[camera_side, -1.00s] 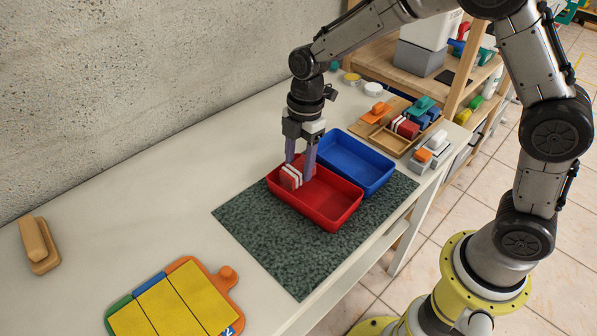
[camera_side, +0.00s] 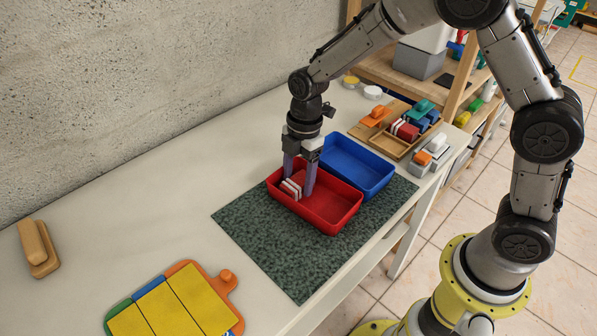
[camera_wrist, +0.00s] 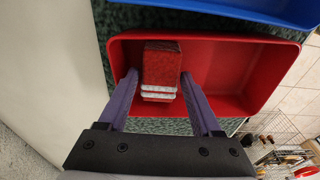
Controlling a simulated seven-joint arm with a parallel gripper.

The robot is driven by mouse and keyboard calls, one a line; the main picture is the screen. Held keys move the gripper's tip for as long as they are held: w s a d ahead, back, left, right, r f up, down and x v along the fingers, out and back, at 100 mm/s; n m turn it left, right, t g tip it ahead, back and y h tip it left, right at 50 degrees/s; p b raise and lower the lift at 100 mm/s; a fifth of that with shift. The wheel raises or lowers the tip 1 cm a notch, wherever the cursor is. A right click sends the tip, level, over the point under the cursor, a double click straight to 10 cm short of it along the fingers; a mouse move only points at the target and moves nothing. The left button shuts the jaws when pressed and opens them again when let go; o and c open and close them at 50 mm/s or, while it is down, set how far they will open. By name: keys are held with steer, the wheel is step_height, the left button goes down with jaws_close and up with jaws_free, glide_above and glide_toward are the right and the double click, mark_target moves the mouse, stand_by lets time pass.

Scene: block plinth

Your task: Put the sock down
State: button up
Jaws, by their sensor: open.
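The sock (camera_side: 291,188) is a folded red bundle with white stripes. It lies in the red tray (camera_side: 345,218), near the tray's left end in the side view. In the wrist view the sock (camera_wrist: 161,65) is between the two purple fingers of my gripper (camera_wrist: 159,80), with a gap visible on each side. My gripper (camera_side: 298,184) is open, pointing down, with its fingertips inside the tray. The sock's underside is hidden, but it appears to rest on the tray floor.
A blue tray (camera_side: 360,165) stands right behind the red one, on a dark green mat (camera_side: 285,255). A wooden tray (camera_side: 383,142) with several coloured items is farther back. A yellow-panelled board (camera_side: 205,295) and a wooden block (camera_side: 38,247) lie at left on the clear white table.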

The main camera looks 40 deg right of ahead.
mark_target(302, 177)
step_height(302, 177, up, 12)
steer(key=d, duration=0.1)
steer(key=shift+d+r, duration=0.15)
steer(key=shift+d, duration=0.1)
steer(key=s+d+r+m+t, duration=0.2)
steer(key=s+d+r+m, duration=0.15)
steer(key=s+m, duration=0.2)
steer(key=s+d+r+m+t, duration=0.1)
steer(key=s+d+r+m, duration=0.25)
steer(key=s, duration=0.35)
steer(key=s+d+f+m+t+h, duration=0.1)
steer(key=s+d+m+t, duration=0.1)
steer(key=s+m, duration=0.7)
steer(key=shift+s+f+t, duration=0.2)
steer(key=shift+s+t, duration=0.1)
steer(key=shift+s, duration=0.9)
